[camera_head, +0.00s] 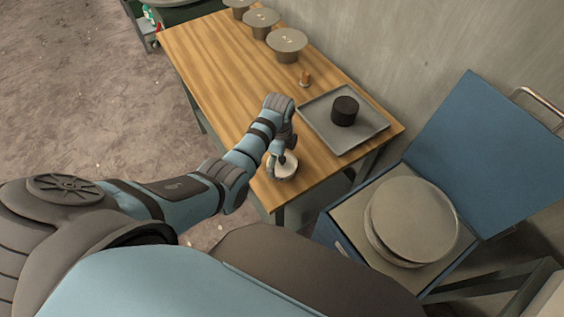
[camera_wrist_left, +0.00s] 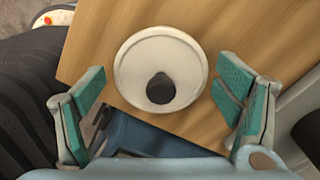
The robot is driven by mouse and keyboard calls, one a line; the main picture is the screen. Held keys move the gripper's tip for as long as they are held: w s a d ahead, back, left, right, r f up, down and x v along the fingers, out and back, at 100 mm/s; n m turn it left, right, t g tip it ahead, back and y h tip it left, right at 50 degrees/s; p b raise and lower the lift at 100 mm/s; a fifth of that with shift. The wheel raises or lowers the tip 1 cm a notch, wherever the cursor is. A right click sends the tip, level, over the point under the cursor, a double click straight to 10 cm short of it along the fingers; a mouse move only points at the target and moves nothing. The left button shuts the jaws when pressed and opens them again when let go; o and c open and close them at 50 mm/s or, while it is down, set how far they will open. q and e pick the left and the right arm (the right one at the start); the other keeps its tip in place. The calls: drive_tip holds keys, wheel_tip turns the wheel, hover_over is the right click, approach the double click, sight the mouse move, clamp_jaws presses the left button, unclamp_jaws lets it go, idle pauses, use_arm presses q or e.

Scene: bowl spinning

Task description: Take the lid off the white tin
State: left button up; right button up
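The white tin (camera_head: 283,172) stands on the wooden table near its front corner, under my left gripper (camera_head: 282,158). In the left wrist view its round white lid (camera_wrist_left: 140,70) with a dark knob (camera_wrist_left: 160,88) shows from above. The tin's body is hidden there below the lid. My left gripper (camera_wrist_left: 160,112) is open, with one teal-padded finger to each side of the lid and clear gaps between them. I see nothing held in it. My right gripper is not in view.
A grey tray (camera_head: 325,135) with a dark round block (camera_head: 344,110) lies on the table (camera_head: 215,65) beyond the tin. A small orange-brown item (camera_head: 305,79) and several grey round-topped pots (camera_head: 287,44) stand farther back. A blue box (camera_head: 470,150) with round discs (camera_head: 412,218) stands at the right.

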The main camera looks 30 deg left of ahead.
use_arm(q)
drive_tip(key=c, duration=0.6)
drive_tip(key=shift+s+d+r, duration=0.1)
drive_tip(key=shift+s, duration=0.15)
drive_tip(key=c, duration=0.5)
drive_tip(key=shift+r, duration=0.1)
